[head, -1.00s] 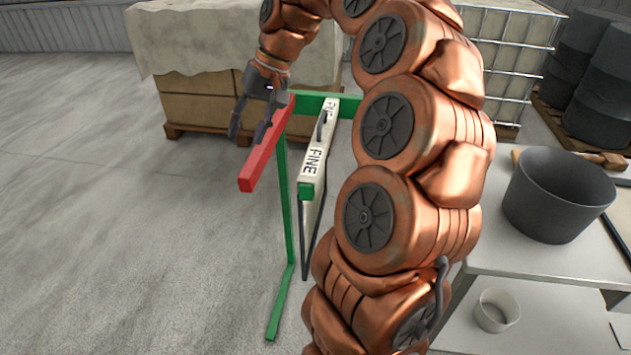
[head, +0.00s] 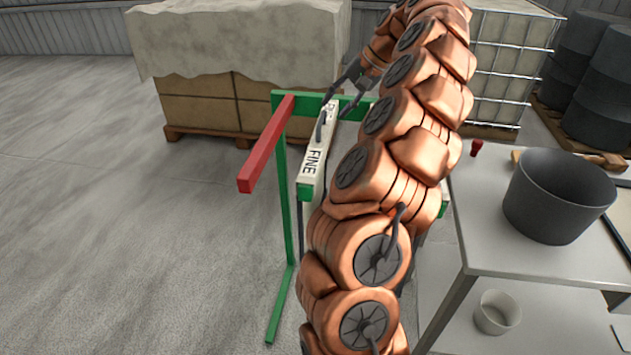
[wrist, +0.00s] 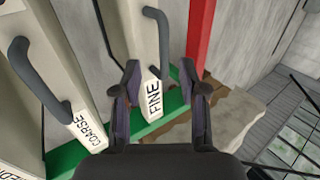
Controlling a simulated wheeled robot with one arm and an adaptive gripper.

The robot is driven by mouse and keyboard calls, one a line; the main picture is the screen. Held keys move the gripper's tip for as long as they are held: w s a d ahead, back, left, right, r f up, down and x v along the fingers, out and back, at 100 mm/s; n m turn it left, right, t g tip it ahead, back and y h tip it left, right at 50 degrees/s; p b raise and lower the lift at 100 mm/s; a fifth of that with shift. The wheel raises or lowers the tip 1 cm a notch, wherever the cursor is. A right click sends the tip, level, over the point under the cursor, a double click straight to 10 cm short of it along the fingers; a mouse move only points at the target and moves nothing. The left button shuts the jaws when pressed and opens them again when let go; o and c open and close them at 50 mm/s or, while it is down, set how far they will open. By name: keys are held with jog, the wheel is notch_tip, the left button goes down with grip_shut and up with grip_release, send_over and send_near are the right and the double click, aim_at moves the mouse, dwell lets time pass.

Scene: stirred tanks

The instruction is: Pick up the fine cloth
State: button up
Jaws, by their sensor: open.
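The fine cloth is a white bar marked FINE (head: 313,163) with a dark loop handle, on a green rack (head: 286,200). In the wrist view the FINE bar (wrist: 152,88) and its handle lie between my fingers. My gripper (head: 335,108) is open and empty at the far end of this bar in the head view. In the wrist view my gripper's fingertips (wrist: 160,68) are spread to either side of the handle. I cannot tell whether they touch it. My arm hides much of the rack in the head view.
A white bar marked COARSE (wrist: 90,128), with its own handle, sits left of FINE in the wrist view. A red bar (head: 266,145) juts forward on the rack's left. A table with a grey bucket (head: 555,200) stands at the right. The floor at left is clear.

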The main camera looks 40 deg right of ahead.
aim_at(323, 119)
jog(key=shift+p+x, duration=0.6)
jog(key=shift+x, duration=1.05)
jog(key=shift+p+x, duration=0.35)
jog(key=shift+x, duration=1.25)
jog(key=shift+w+a+r, duration=0.1)
jog(key=shift+a, duration=0.05)
jog(key=shift+c, duration=0.2)
grip_shut()
